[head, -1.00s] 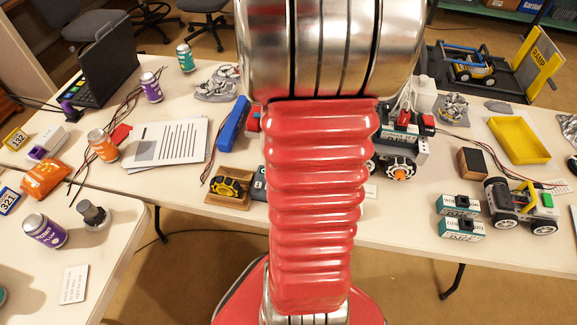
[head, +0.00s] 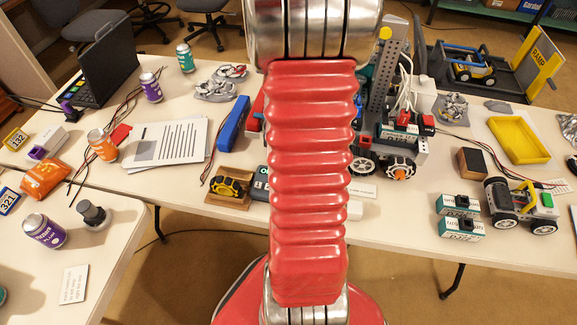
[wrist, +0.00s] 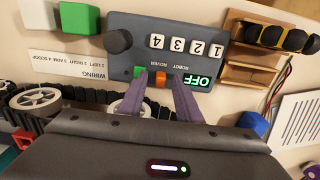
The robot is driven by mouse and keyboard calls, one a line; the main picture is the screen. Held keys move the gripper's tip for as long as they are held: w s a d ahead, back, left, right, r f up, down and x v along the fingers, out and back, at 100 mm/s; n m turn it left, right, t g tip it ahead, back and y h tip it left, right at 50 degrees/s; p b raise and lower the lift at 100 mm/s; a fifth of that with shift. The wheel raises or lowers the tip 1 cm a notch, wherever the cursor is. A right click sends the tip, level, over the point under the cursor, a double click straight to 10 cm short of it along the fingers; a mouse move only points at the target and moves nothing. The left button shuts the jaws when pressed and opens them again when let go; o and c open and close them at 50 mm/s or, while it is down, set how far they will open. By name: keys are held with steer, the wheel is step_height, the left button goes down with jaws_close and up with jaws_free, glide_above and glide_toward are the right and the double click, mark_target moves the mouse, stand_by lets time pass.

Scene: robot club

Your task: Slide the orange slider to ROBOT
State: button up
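The dark control box (wrist: 196,30) lies below my gripper in the wrist view, where its lettering appears upside down. It has a lit OFF display (wrist: 196,82), several white number buttons and a black knob (wrist: 118,41). The orange slider (wrist: 160,79) sits between the ROVER label on the left and the ROBOT label on the right. My gripper (wrist: 160,80) is open, its two purple fingers on either side of the slider; contact cannot be told. In the head view the box (head: 261,184) is mostly hidden behind my arm.
A wheeled robot (head: 398,140) stands right of my arm, its wheels and track close to my gripper in the wrist view. A wooden stand with a yellow-black object (head: 228,186) is left of the box. A WIRING card (wrist: 85,69) lies beside it.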

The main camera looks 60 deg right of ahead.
jaws_close()
stand_by(0.4)
